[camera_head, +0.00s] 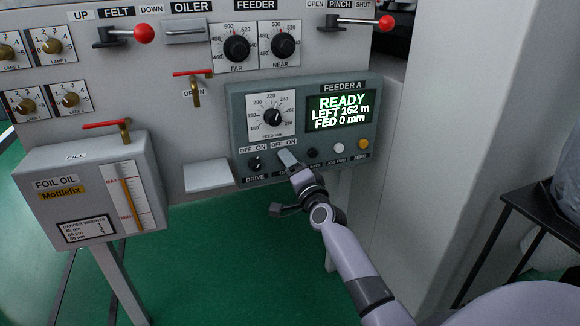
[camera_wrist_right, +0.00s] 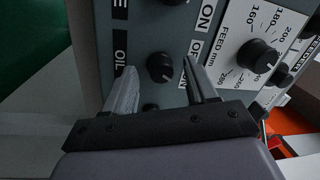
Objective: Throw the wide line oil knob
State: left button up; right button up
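The oil knob (camera_wrist_right: 160,67) is a black round knob with a pale pointer mark on the Feeder A panel (camera_head: 355,152). Its OIL label and OFF/ON marks show in the right wrist view. In the head view my right gripper (camera_head: 286,158) hides this knob. In the wrist view the right gripper (camera_wrist_right: 159,66) is open, with one finger on each side of the knob; I cannot tell whether either finger touches it. My left gripper is not in view.
The drive knob (camera_head: 255,164) is left of my gripper. A black button (camera_head: 312,153), a white button (camera_head: 339,148) and the feed dial (camera_head: 272,117) are close by. The display (camera_head: 341,112) reads READY. The foil oil box (camera_head: 92,190) stands at left.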

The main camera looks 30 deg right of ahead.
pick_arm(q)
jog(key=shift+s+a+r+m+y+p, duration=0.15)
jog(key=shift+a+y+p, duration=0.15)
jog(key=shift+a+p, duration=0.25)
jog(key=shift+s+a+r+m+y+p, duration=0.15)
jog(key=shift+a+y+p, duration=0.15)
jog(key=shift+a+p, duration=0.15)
pick_arm(e)
jog(key=r+v, duration=0.1)
jog(key=v, duration=0.6)
jog(key=shift+f, duration=0.5)
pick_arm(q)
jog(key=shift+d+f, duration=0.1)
pick_arm(e)
jog(key=shift+s, duration=0.1)
